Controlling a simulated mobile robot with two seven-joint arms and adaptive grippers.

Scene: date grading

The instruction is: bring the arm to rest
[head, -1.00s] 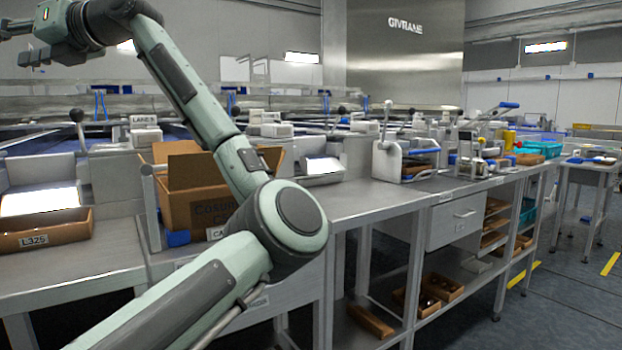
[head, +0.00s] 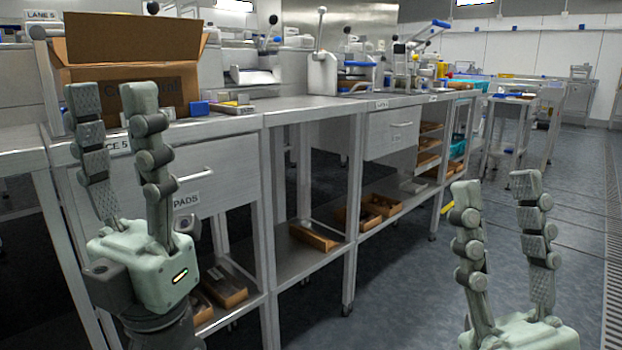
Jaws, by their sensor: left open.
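My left gripper (head: 112,102) points upward at the left of the head view, in front of the bench and a drawer. Its two fingers are apart and nothing is between them. My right gripper (head: 497,186) points upward at the lower right, over the floor in the picture. Its fingers are spread wide and empty. The lower part of the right gripper is cut off by the bottom edge.
A steel bench (head: 290,106) runs from the left toward the back right. An open cardboard box (head: 140,36) stands on it behind my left gripper. Drawers (head: 215,172) and a lower shelf with brown trays (head: 313,237) are below. The floor (head: 400,300) at right is clear.

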